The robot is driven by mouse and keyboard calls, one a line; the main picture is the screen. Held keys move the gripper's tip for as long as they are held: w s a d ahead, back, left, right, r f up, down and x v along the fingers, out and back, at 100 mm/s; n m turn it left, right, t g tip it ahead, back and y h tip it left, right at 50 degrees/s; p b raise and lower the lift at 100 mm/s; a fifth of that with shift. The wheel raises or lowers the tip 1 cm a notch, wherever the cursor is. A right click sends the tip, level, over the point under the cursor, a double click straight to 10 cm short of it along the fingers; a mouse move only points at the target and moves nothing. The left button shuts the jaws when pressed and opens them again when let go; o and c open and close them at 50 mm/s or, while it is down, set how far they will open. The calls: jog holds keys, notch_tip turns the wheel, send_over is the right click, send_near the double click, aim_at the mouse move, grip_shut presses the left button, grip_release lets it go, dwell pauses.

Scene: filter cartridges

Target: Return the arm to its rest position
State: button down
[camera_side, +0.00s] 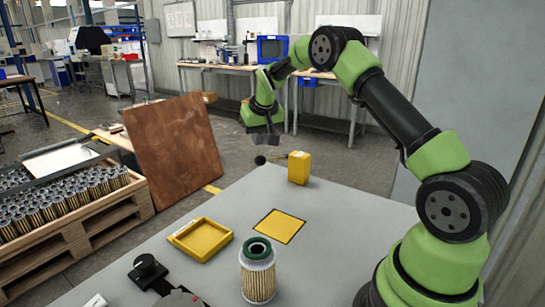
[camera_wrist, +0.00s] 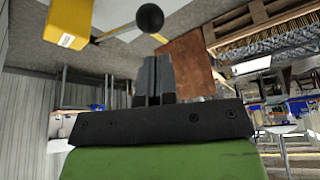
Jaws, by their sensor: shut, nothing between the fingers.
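My gripper (camera_side: 264,138) is in the air above the far end of the grey table, well above the table top. In the wrist view my gripper (camera_wrist: 153,62) is shut, with its two dark fingers together and nothing between them. My green and black arm reaches up from the right side and bends down to it.
The grey table (camera_side: 345,215) bears a yellow box (camera_side: 299,168), a black ball knob (camera_side: 260,160), a yellow square (camera_side: 280,226), a yellow tray (camera_side: 201,239) and an upright filter cartridge (camera_side: 258,272). A pallet (camera_side: 75,245) with many cartridges and a brown board (camera_side: 172,150) stand left.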

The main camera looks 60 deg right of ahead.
jog(key=shift+r, duration=0.45)
jog(key=shift+a+r, duration=0.15)
jog(key=shift+r, duration=0.1)
jog(key=s+a+r+t+y, duration=0.2)
jog(key=s+a+r, duration=0.8)
jog(key=a+r, duration=0.35)
jog(key=s+a+n+y, duration=0.1)
jog(key=s+a, duration=0.3)
jog(key=s, duration=0.5)
jog(key=s+a+n+t+y, duration=0.1)
jog(key=s+a, duration=0.3)
jog(key=s, duration=0.5)
jog(key=shift+s+a+f, duration=0.25)
jog(key=shift+s+f, duration=0.05)
jog(key=shift+s, duration=0.05)
